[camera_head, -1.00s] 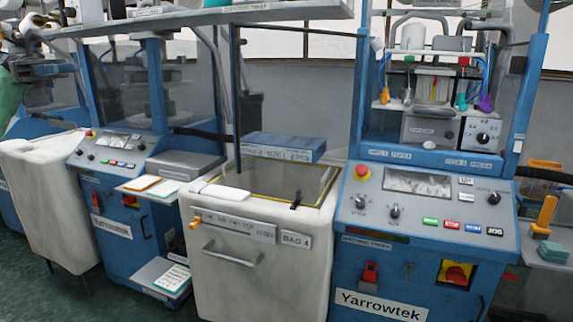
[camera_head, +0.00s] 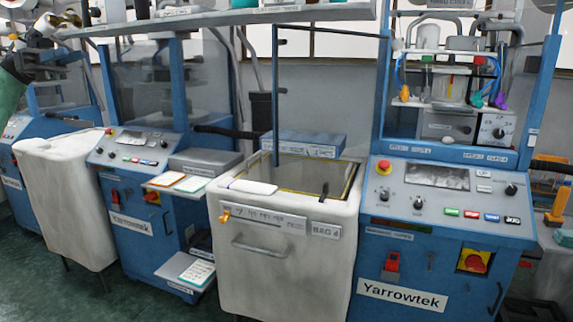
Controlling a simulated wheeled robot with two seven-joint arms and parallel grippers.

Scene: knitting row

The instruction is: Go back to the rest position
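My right gripper does not show.
A white bag bin (camera_head: 265,262) stands between two blue Yarrowtek machines, the nearer one with a control panel (camera_head: 445,200). Another white bin (camera_head: 65,200) stands at the left. A grey shelf (camera_head: 225,17) runs overhead. Green floor (camera_head: 85,290) is free at lower left.

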